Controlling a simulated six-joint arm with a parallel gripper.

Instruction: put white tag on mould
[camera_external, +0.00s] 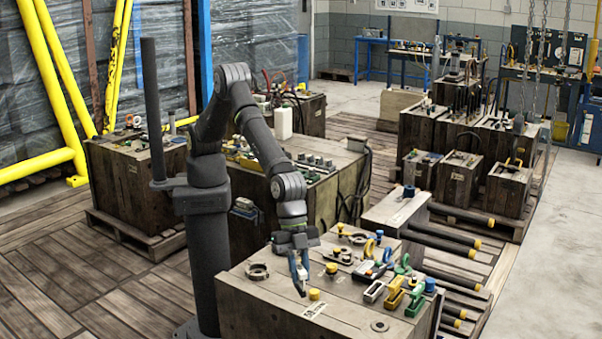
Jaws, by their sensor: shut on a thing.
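My gripper (300,289) points down just above the top of the nearest wooden-sided mould block (345,315), towards its left part. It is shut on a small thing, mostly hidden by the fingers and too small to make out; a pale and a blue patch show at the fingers. A white printed label (314,310) is on the block's top near the front edge, just below and right of the gripper. I cannot tell whether this label is a loose tag or fixed to the block.
Yellow knobs (314,294) and a dark ring (257,271) stand close to the gripper. Coloured clamps and handles (394,298) crowd the block's right side. A larger block (330,190) with fittings stands behind. Dark bars (450,285) lie at right.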

